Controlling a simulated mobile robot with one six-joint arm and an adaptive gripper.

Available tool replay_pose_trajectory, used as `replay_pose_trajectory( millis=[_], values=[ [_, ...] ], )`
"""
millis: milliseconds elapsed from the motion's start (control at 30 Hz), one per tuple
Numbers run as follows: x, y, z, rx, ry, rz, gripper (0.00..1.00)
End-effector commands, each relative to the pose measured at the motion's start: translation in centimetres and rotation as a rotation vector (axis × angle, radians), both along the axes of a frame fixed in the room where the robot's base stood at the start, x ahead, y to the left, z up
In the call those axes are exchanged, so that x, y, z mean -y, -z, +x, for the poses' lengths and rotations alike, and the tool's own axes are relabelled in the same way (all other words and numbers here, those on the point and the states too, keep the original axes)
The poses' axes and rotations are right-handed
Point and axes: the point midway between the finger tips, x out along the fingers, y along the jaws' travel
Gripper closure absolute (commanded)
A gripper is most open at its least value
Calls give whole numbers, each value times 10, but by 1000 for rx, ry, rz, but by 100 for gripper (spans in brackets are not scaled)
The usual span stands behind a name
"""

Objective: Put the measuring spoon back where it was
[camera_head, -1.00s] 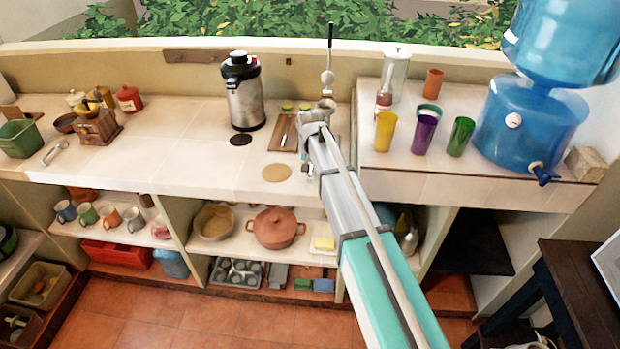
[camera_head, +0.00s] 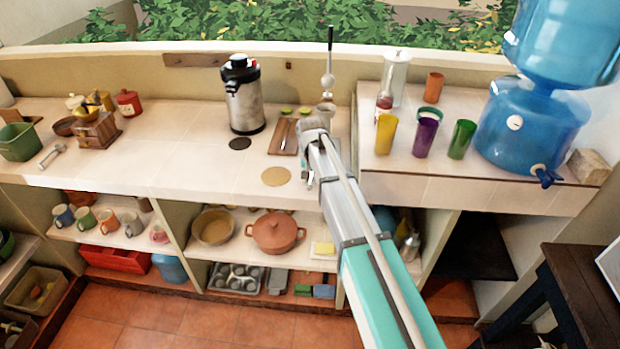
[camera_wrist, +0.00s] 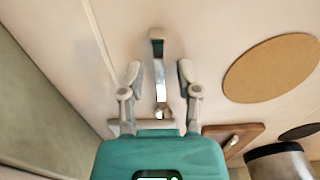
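A narrow shiny metal utensil, seemingly the measuring spoon (camera_wrist: 159,72), shows in the wrist view on the pale counter (camera_head: 190,165). It runs lengthwise between the two fingers of my gripper (camera_wrist: 159,73), with a gap on each side. Its far end reaches past the fingertips. My gripper is open; I cannot tell how high it is above the spoon. In the head view my gripper (camera_head: 310,183) is over the counter's right part, partly hidden by my arm, and the spoon is not clear there.
A round cork mat (camera_head: 276,176) and a wooden board (camera_head: 282,140) lie to the left of my gripper. A steel airpot (camera_head: 244,98) stands behind. To the right, a raised counter holds yellow (camera_head: 385,134), purple (camera_head: 425,136) and green (camera_head: 461,140) cups. Another silver utensil (camera_head: 52,154) lies far left.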

Motion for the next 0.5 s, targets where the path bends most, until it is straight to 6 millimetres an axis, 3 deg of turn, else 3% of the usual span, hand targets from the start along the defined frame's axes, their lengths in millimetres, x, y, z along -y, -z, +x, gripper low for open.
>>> replay_pose_trajectory(
  millis=[500],
  values=[
    [0,-6,0,0,0,0,55]
  ],
)
